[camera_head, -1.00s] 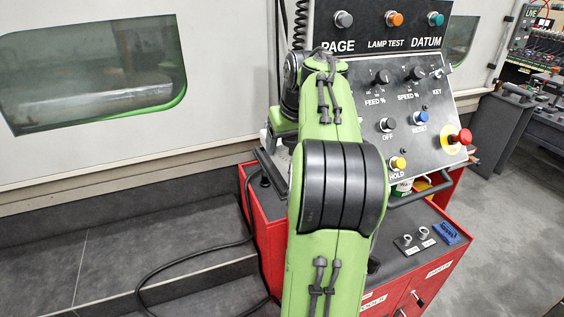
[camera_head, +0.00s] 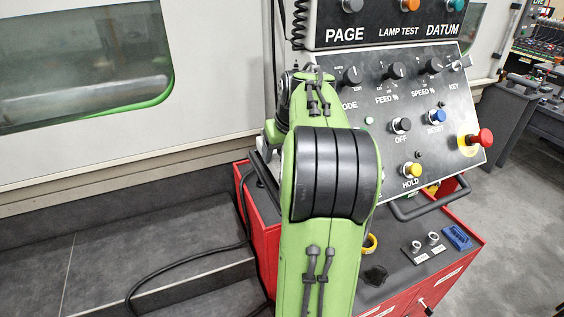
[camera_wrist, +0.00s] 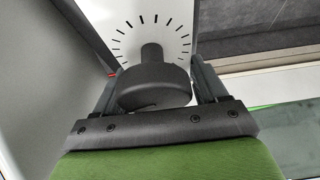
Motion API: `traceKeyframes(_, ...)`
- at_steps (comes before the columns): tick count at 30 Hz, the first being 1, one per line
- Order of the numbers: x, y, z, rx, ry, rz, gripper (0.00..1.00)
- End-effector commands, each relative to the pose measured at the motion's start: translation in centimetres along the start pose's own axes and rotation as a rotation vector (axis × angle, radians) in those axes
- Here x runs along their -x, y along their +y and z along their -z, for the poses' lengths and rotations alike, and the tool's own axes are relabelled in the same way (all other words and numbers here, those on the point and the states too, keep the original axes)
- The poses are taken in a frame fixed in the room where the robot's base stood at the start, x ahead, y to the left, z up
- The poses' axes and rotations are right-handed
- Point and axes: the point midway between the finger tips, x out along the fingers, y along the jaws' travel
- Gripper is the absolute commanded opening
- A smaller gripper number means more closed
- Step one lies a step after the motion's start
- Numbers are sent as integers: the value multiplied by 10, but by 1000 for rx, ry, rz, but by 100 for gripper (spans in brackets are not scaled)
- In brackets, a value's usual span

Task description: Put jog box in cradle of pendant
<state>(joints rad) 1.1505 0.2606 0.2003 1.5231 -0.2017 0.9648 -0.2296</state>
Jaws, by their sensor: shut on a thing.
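In the wrist view the jog box shows as a white face (camera_wrist: 176,22) with black tick marks around a dark round knob (camera_wrist: 155,88). My gripper (camera_wrist: 156,76) has one finger on each side and is shut on the jog box; the exact contact is partly hidden by the knob. In the head view my arm hides the gripper and jog box. The pendant (camera_head: 372,85) stands behind and right of my arm, with a sloped panel of knobs and buttons. I cannot make out its cradle.
A red cart (camera_head: 258,215) stands below the pendant. On its dark top lie a yellow ring (camera_head: 370,243), small fittings (camera_head: 422,247) and a blue block (camera_head: 457,237). A dark handle bar (camera_head: 430,205) juts below the panel.

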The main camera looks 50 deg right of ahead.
Motion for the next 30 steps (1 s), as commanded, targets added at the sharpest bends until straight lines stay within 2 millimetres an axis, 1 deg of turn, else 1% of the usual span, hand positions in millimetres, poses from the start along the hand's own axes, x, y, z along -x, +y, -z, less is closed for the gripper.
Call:
traceKeyframes(1, -9, 0, -4, 0, 0, 1, 4)
traceKeyframes(2, -13, 0, -6, 0, 1, 1, 4)
traceKeyframes(3, -17, -1, -8, 0, 1, 1, 0)
traceKeyframes(6, -22, 0, -10, 0, -2, 1, 0)
traceKeyframes(10, -23, 0, -11, 0, -7, 3, 0)
traceKeyframes(11, -24, 0, -13, -2, -13, 5, 73)
traceKeyframes(15, -24, 0, -12, -1, -10, 4, 95)
traceKeyframes(16, -23, 0, -12, -1, -9, 4, 98)
traceKeyframes(23, -21, 0, -10, 0, -4, 2, 98)
traceKeyframes(25, -18, 0, -10, -1, -1, 1, 98)
traceKeyframes(28, -1, 1, -8, -2, 2, -1, 98)
traceKeyframes(30, 17, 1, -8, -1, 3, -3, 98)
